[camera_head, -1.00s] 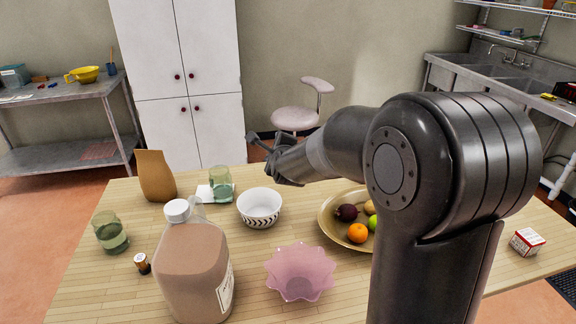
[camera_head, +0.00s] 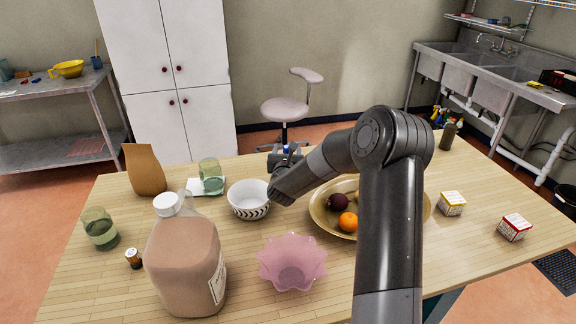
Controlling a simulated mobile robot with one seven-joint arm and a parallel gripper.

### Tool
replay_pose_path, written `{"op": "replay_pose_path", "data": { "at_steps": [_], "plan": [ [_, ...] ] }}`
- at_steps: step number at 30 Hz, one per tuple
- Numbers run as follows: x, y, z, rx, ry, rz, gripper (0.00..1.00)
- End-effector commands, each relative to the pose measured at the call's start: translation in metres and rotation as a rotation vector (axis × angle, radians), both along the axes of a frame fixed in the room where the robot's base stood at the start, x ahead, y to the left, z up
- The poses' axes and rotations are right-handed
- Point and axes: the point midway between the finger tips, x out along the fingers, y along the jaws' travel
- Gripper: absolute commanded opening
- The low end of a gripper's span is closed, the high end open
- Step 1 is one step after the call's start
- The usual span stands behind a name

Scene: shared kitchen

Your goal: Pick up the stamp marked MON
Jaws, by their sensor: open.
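I cannot make out a stamp marked MON in this view; no lettering that reads MON is legible, and my arm hides part of the table. My gripper (camera_head: 280,154) is over the far part of the wooden table (camera_head: 130,290), just beyond the white bowl. Its jaws are small and partly hidden by my wrist; it is open and I see nothing held in it.
A white patterned bowl (camera_head: 249,201), a fruit platter (camera_head: 322,222), a pink bowl (camera_head: 291,262) and a large brown jug (camera_head: 183,262) crowd the middle. A small dark bottle (camera_head: 134,259) stands left.

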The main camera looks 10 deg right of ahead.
Motion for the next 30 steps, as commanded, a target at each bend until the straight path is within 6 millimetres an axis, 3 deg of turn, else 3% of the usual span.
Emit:
{"op": "replay_pose_path", "data": {
  "at_steps": [8,12,18,26,30],
  "plan": [
    [0.002,-0.001,-0.025,-0.001,0.003,0.000,0.58],
    [0.026,-0.008,-0.022,-0.001,-0.001,0.000,0.58],
    [0.046,-0.014,-0.021,-0.002,0.001,0.001,0.58],
    [0.048,-0.015,-0.021,-0.003,0.001,0.001,0.58],
    [0.048,-0.015,-0.021,-0.003,0.001,0.001,0.48]
  ]
}}
